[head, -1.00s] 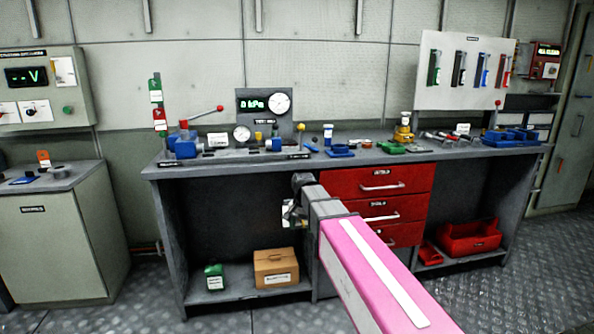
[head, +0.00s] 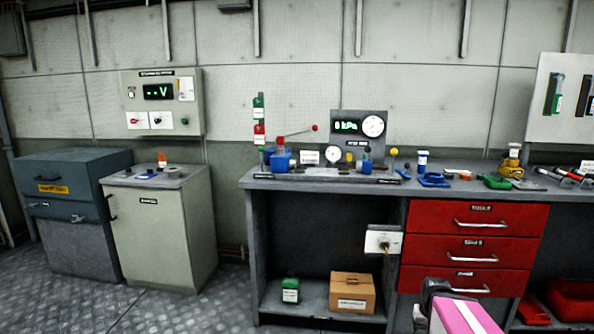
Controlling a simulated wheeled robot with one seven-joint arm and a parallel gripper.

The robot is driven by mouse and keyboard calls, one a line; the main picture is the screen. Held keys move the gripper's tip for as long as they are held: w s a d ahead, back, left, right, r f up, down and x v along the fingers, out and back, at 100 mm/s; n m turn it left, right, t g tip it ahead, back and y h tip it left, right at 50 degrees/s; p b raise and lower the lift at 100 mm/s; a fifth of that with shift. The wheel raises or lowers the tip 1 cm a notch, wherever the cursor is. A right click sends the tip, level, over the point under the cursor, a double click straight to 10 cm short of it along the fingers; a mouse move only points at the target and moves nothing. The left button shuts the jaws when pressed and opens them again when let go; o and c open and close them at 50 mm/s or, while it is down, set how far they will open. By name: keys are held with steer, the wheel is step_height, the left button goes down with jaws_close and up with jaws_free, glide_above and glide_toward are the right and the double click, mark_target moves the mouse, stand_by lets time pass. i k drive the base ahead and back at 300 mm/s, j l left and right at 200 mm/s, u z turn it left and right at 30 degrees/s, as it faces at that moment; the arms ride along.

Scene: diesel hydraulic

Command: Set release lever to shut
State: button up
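A blue hand pump (head: 281,160) with a red top stands on the left part of the workbench (head: 256,183). A thin lever (head: 298,131) with a red ball end slants up to the right from it. I cannot tell whether this is the release lever or the pump's handle; no lever label is readable. My gripper end (head: 434,289) is low at the front, before the red drawers, well apart from the pump. Its fingers cannot be made out.
A gauge panel (head: 358,136) reading kPa stands behind the bench. A round gauge (head: 333,154), blue tray (head: 433,180) and small parts lie on the bench. Red drawers (head: 473,250) are below. A cabinet (head: 162,230) stands left. Floor (head: 190,312) at front left is clear.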

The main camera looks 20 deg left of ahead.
mark_target(261, 147)
steer(key=u, duration=1.3)
